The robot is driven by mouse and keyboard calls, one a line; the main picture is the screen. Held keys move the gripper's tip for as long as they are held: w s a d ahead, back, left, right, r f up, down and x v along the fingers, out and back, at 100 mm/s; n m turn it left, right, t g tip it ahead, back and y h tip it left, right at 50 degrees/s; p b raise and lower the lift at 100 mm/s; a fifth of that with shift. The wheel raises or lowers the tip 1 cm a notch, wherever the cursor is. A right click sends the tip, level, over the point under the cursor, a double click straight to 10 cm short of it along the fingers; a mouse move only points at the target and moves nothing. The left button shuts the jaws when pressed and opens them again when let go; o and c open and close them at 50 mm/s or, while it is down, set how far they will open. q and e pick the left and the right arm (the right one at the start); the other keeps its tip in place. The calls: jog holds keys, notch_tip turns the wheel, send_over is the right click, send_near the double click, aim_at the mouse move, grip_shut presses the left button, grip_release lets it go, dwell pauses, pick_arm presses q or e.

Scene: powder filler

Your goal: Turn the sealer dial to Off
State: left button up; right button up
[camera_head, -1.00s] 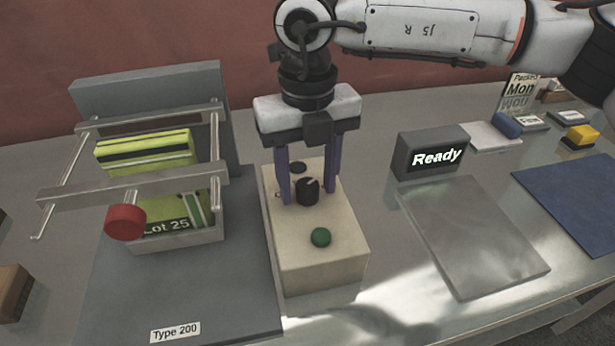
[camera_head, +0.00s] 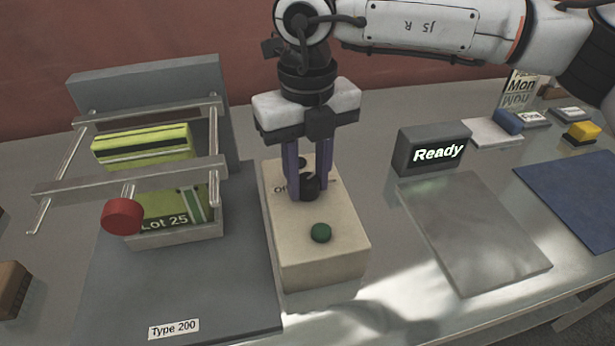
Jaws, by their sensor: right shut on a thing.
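The sealer dial (camera_head: 309,187) is a black round knob on top of a cream box (camera_head: 320,262). Part of the lettering "Of" shows on the box just left of the dial. My right gripper (camera_head: 308,190) points down over the box, its purple fingers shut on the dial from both sides. The fingers and the dial's own body hide its pointer, so I cannot tell its setting. My left gripper is not in view.
Right are a "Ready" display (camera_head: 433,148), a grey plate (camera_head: 470,232) and a blue mat (camera_head: 575,190).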

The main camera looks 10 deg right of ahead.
jog(key=n+b, duration=0.2)
jog(key=n, duration=0.2)
jog(key=shift+f, duration=0.1)
jog(key=n+b, duration=0.1)
jog(key=n, duration=0.3)
jog(key=shift+b, duration=0.35)
jog(key=n, duration=0.3)
jog(key=shift+n+b, duration=0.3)
jog(key=shift+b, duration=0.1)
jog(key=n, duration=0.2)
jog(key=shift+n, duration=0.3)
jog(key=n, duration=0.4)
jog(key=shift+n+b, duration=0.3)
jog(key=shift+b, duration=0.05)
jog(key=shift+r+n, duration=0.2)
jog(key=shift+n, duration=1.9)
jog(key=o, duration=1)
